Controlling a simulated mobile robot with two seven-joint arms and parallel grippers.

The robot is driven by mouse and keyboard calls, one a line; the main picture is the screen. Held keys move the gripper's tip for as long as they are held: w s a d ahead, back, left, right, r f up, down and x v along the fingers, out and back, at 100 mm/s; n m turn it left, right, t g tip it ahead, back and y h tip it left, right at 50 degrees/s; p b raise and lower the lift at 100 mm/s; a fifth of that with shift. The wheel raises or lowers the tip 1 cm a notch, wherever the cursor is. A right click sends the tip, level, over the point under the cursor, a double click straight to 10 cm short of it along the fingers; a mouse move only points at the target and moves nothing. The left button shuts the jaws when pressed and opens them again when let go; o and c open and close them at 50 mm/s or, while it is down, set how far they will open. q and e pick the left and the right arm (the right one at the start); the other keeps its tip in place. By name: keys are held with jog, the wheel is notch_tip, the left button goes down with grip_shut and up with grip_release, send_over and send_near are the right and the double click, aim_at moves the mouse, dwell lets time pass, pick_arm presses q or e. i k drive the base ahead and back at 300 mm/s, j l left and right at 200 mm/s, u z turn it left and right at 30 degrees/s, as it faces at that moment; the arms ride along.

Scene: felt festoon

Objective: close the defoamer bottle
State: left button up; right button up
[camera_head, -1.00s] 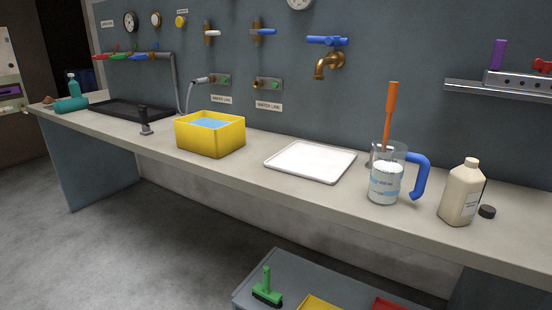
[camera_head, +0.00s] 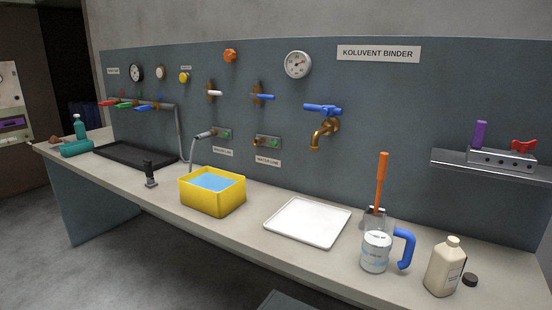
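The likely defoamer bottle (camera_head: 443,268) is a cream-coloured bottle with a label too small to read. It stands upright near the right end of the counter. Its narrow neck points up and appears uncapped. A small dark cap (camera_head: 470,280) lies on the counter just right of the bottle, apart from it. Neither of my grippers shows in the head view.
A clear jug (camera_head: 377,252) with a blue handle stands left of the bottle, an orange-handled tool (camera_head: 382,180) rising there. Further left are a white tray (camera_head: 307,222) and a yellow water-filled tub (camera_head: 212,204). A metal shelf (camera_head: 470,165) juts out above right.

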aim_at(447, 261)
jog(key=z, duration=1.25)
jog(key=i+j+u, duration=0.3)
jog(key=i+j, duration=0.2)
